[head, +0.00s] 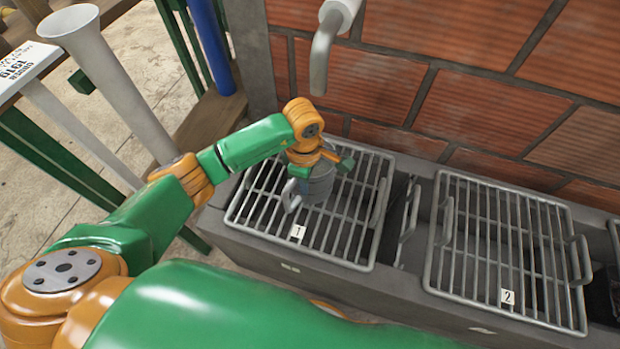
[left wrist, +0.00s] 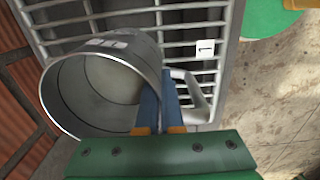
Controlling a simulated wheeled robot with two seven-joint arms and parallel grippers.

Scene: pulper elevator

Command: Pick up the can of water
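The can (head: 318,186) is a grey metal cylinder with a side handle. It stands on the metal rack marked 1 (head: 262,228), under the tap. In the left wrist view the open-topped can (left wrist: 85,95) shows a plain grey inside; I cannot make out water. Its handle (left wrist: 205,100) is to the right of the fingers. My left gripper (head: 320,160) is over the can's top. Its blue fingers (left wrist: 160,103) are close together, pinching the can's wall at the rim on the handle side. The fingertips are partly hidden. My right gripper is not in view.
A grey tap (head: 322,50) comes from the brick wall (head: 450,80) behind the can. A second rack, marked 2 (head: 508,297), lies to the right and is empty. A tall pale funnel (head: 105,75) stands at the left, beside a blue post (head: 210,45).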

